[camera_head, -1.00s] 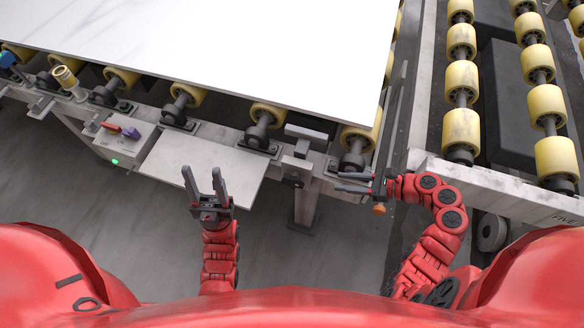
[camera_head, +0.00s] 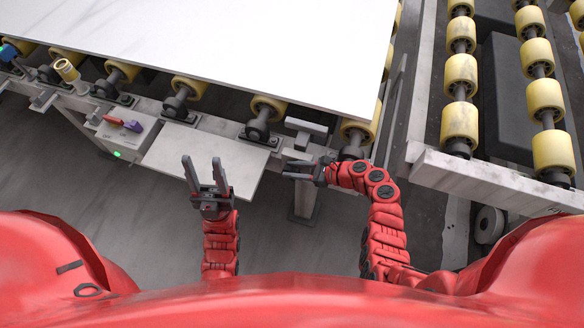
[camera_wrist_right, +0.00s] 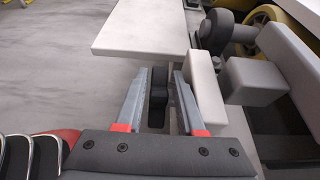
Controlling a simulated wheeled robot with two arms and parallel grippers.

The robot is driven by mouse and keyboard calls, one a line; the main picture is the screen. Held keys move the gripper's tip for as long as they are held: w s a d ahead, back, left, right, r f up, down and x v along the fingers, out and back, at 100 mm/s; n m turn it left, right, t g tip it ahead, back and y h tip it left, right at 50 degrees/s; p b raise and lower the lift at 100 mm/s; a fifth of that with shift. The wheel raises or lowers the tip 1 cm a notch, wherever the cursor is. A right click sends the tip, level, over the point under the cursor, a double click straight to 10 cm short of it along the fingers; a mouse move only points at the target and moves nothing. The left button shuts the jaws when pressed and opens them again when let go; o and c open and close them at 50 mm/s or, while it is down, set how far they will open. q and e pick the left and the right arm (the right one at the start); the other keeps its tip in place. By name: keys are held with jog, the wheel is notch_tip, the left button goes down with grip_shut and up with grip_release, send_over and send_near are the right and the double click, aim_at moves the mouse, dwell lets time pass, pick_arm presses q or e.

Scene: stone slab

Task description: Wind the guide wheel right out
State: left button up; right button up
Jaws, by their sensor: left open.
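A dark knob-like part (camera_wrist_right: 157,92), which looks like the guide wheel, shows in the right wrist view below a grey block on the frame's front rail. My right gripper (camera_head: 285,170) has come in from the right at this part. In the right wrist view its two fingers (camera_wrist_right: 160,72) stand apart, one on each side of the dark part; I cannot tell whether they touch it. In the head view the gripper hides the part. My left gripper (camera_head: 203,160) is open and empty, in front of the pale shelf plate.
A large white slab (camera_head: 240,40) lies on yellow rollers (camera_head: 189,88). The pale shelf plate (camera_head: 235,160) juts out near both grippers. A control box (camera_head: 128,138) with red and purple switches is at left. Another roller conveyor (camera_head: 460,121) stands at right.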

jog(key=shift+a+f, duration=0.15)
jog(key=shift+a, duration=0.1)
grip_shut()
